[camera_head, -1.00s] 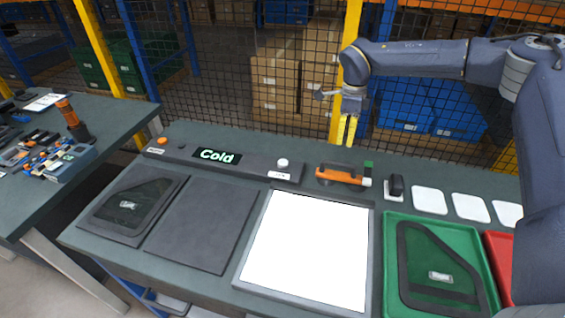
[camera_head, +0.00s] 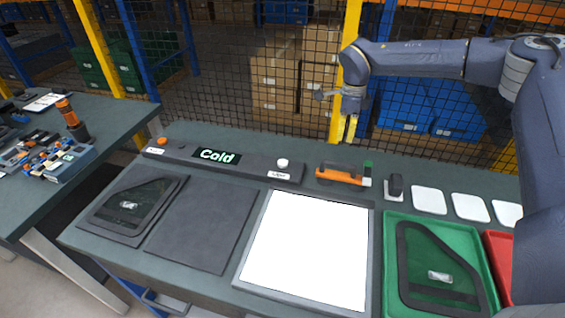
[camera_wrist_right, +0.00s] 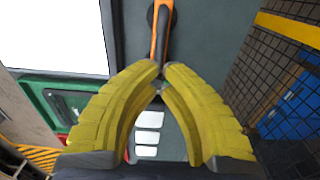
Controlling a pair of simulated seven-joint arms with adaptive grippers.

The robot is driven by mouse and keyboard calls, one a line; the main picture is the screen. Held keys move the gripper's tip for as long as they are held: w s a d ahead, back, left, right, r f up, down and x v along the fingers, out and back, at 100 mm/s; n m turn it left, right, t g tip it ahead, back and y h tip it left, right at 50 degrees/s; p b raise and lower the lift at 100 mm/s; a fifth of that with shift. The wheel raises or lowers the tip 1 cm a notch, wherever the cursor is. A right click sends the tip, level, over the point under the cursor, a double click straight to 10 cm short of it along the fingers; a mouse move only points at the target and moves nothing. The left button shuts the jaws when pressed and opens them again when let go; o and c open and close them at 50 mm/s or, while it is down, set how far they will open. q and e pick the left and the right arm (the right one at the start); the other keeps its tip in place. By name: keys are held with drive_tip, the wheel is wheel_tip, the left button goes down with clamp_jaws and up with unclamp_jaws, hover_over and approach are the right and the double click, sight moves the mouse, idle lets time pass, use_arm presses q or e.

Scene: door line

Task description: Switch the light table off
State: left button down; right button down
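The light table (camera_head: 308,250) is a square panel glowing bright white in a dark frame, at the front middle of the bench. It also shows in the right wrist view (camera_wrist_right: 52,36). My right gripper (camera_head: 349,138) hangs above the bench's back edge, right of the knob. Its yellow fingertips meet in the wrist view (camera_wrist_right: 161,72), with nothing between them. My left gripper is out of view.
An orange-handled tool (camera_head: 340,175) lies behind the light table, with a dark upright block (camera_head: 395,187) beside it. A green tray (camera_head: 391,262) holds a dark-framed panel (camera_head: 440,275). White squares (camera_head: 429,200) lie at the back right. A mesh fence (camera_head: 225,85) stands behind the bench.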

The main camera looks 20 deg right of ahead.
idle(0.8)
drive_tip(key=w+a+f+m+t+y, duration=0.1)
drive_tip(key=a+f, duration=0.1)
drive_tip(key=a, duration=0.2)
drive_tip(key=w+a+f+m+t+y, duration=0.1)
drive_tip(key=w+a+f+m, duration=0.1)
drive_tip(key=a, duration=0.3)
drive_tip(key=w+a+f+m, duration=0.2)
drive_tip(key=a+f, duration=0.2)
drive_tip(key=a, duration=0.1)
drive_tip(key=shift+w+a+t+y, duration=0.1)
drive_tip(key=shift+t+y, duration=0.3)
drive_tip(key=w+a+r+m+t+y, duration=0.1)
drive_tip(key=w+a+r+m+t, duration=0.2)
drive_tip(key=w+r+m, duration=0.2)
drive_tip(key=shift+w+a+m+y, duration=0.3)
drive_tip(key=shift+w+m, duration=0.15)
drive_tip(key=shift+m, duration=1.35)
drive_tip(key=shift+r, duration=0.1)
